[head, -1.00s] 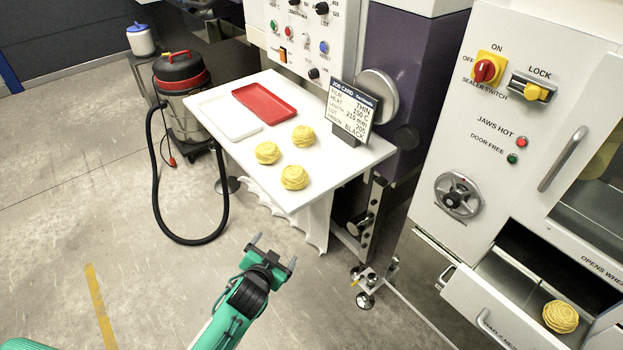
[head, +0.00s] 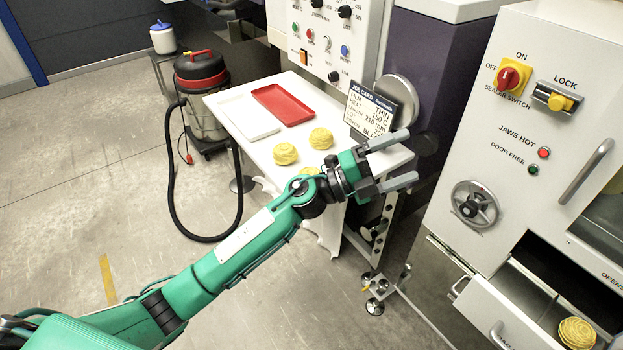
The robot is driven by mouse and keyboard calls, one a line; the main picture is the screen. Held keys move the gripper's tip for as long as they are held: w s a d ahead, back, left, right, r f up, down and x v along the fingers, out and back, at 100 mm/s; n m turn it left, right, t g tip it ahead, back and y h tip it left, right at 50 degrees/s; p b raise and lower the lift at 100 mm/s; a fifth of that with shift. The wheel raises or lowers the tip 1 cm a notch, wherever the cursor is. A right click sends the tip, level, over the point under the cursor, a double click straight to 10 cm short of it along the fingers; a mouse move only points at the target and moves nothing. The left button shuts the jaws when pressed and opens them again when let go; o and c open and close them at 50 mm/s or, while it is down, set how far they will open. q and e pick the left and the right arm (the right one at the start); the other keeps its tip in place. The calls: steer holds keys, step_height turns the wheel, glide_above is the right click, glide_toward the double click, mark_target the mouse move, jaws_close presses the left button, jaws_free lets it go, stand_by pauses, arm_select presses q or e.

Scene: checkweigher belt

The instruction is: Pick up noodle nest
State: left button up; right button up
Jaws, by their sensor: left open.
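Yellow noodle nests lie on the white table: one at the left (head: 285,153), one behind it (head: 320,138), and a third (head: 309,171) mostly hidden behind my left arm. Another noodle nest (head: 577,332) sits in the open drawer at the lower right. My left gripper (head: 402,160) is open and empty. In the picture its fingers lie over the table's right edge, pointing right, to the right of the table's nests. My right gripper is not in view.
On the white table (head: 232,104) are a red tray (head: 283,104), a white tray (head: 249,118) and a job card stand (head: 369,108). The sealer machine (head: 500,130), with its open drawer (head: 500,312), stands at the right. A black-and-red vacuum (head: 202,95) stands at the left.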

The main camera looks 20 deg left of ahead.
arm_select(q)
step_height(320, 180, down, 6)
steer(key=w+a+m+g+y, duration=0.3)
steer(key=m+g+y, duration=0.7)
steer(key=m+y, duration=0.15)
steer(key=w+a+r+n+y, duration=0.1)
steer(key=w+a+r+y, duration=0.2)
steer(key=a, duration=0.5)
steer(key=w+a+y, duration=0.2)
steer(key=a+y, duration=0.4)
steer(key=a, duration=0.3)
steer(key=shift+t, duration=0.3)
steer(key=f+p, duration=0.1)
steer(key=f, duration=0.5)
steer(key=shift+d+f+p, duration=0.2)
steer(key=shift+f+p, duration=0.15)
steer(key=shift+p, duration=0.05)
steer(key=shift+f, duration=0.45)
steer(key=f+p, duration=0.2)
steer(key=f, duration=0.2)
steer(key=shift+s, duration=0.2)
steer(key=shift+f, duration=0.5)
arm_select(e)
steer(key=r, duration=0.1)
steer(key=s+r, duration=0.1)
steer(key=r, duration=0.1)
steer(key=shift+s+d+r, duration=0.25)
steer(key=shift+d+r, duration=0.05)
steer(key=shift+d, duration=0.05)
